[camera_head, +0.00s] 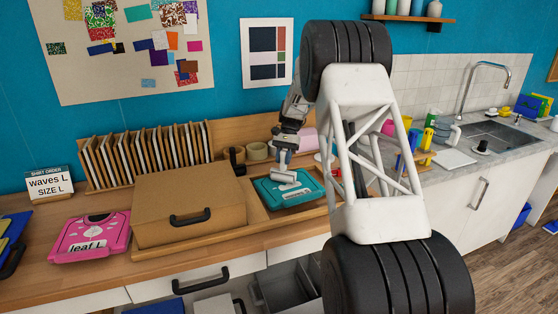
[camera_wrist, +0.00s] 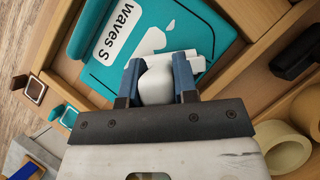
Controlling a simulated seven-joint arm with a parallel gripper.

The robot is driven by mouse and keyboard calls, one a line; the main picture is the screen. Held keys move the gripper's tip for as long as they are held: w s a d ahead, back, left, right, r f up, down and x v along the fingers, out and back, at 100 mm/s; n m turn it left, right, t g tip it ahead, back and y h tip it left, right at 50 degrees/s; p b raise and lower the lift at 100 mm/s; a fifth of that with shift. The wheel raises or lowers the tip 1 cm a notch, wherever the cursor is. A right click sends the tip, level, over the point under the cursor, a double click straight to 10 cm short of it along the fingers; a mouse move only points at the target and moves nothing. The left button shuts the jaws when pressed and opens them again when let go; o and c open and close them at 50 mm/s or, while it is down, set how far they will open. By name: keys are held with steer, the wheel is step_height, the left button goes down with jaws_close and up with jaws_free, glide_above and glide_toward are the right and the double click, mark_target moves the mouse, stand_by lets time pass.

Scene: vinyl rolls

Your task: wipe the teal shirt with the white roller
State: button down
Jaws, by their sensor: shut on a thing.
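The teal shirt (camera_head: 268,193) lies folded in a wooden tray (camera_head: 252,210) on the counter, and it fills the upper middle of the wrist view (camera_wrist: 115,70). It carries a white label (camera_wrist: 126,32) reading "waves S" and a white print. My gripper (camera_head: 283,165) points down above the shirt. It is shut on the white roller, whose rounded white part (camera_wrist: 156,84) sits between my fingers (camera_wrist: 157,85). The white roller (camera_head: 286,177) is at the shirt's surface; I cannot tell whether it touches. My fingers hide part of it.
A brown cardboard box (camera_head: 190,205) with a black handle stands left of the tray. A pink shirt (camera_head: 90,238) marked "leaf L" lies farther left. Tan rolls (camera_head: 257,152) stand behind the tray. A sink (camera_head: 490,137) is at the right.

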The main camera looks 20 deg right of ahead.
steer(key=d, duration=0.2)
steer(key=shift+w+d, duration=0.1)
steer(key=shift+d, duration=0.2)
steer(key=shift+a, duration=0.1)
stand_by(0.3)
steer(key=shift+s+a, duration=0.2)
steer(key=shift+a, duration=0.25)
steer(key=s+a, duration=0.3)
steer(key=a, duration=0.3)
steer(key=shift+a, duration=0.35)
stand_by(0.6)
steer(key=shift+w+d, duration=0.55)
steer(key=shift+d, duration=0.5)
steer(key=shift+w+d, duration=0.55)
steer(key=shift+d, duration=0.45)
steer(key=shift+w+d, duration=0.55)
steer(key=shift+d, duration=0.5)
steer(key=shift+r, duration=0.1)
